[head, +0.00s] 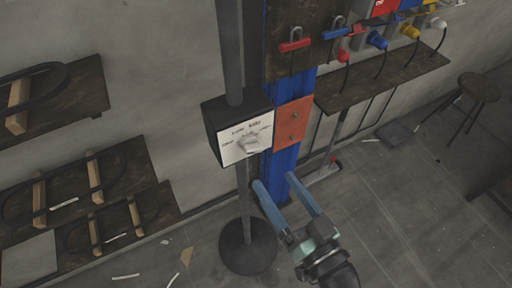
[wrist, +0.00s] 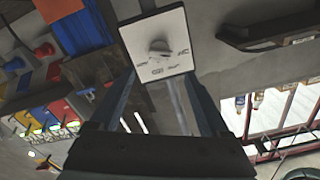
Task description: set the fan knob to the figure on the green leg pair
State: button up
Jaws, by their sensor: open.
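The fan knob (head: 249,143) is a pale round dial on the white face of a dark control box (head: 211,135) mounted on a grey pole. Printed words surround it; OFF, LOW and MED are roughly readable, and the knob's setting is too small to tell. In the wrist view the knob (wrist: 160,48) shows between and beyond the fingers, upside down. My gripper (head: 277,184) is open and empty, below and right of the box in the head view, apart from the knob. It also shows in the wrist view (wrist: 162,82). I cannot make out a green leg pair or its figure.
A blue post (head: 285,163) with an orange plate (head: 292,124) stands right beside the box. Red and blue lever handles (head: 336,33) and coloured plugs (head: 378,40) are above right. A stool (head: 479,88) stands far right. Dark wall racks (head: 75,200) are at left. Floor right of my gripper is mostly clear.

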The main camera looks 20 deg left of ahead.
aim_at(256, 151)
jog(key=p+x, duration=0.1)
jog(key=x, duration=0.7)
jog(key=shift+w+a+p, duration=0.3)
jog(key=shift+p, duration=0.1)
grip_shut()
